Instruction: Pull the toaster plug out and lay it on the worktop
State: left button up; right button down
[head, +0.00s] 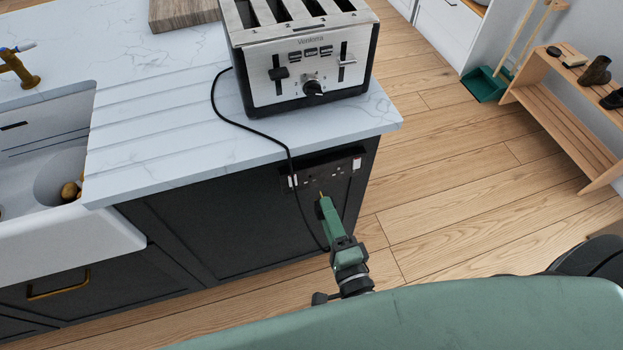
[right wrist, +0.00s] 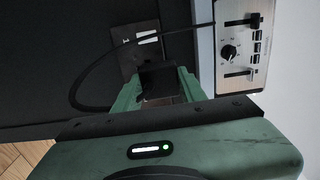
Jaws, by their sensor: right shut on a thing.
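The toaster (head: 305,65) is silver and black and stands near the right end of the white worktop (head: 150,150). Its black cord (head: 255,131) hangs over the worktop's front edge. My right gripper (head: 323,205) is just in front of the black double socket (head: 325,172) on the dark cabinet end. In the right wrist view it is shut on the black plug (right wrist: 158,80), close to the socket plate (right wrist: 146,42). A small brass-coloured bit shows at the fingertips in the head view. My left gripper is not in view.
A wooden board (head: 182,13) lies behind the toaster. A white sink (head: 45,160) with a brass tap (head: 18,68) is at the left. The grooved worktop left of the toaster is clear. A wooden rack (head: 570,125) stands on the floor at the right.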

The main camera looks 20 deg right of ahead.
notch_tip(320, 180, up, 17)
jog(key=p, duration=1.6)
dwell(0.4)
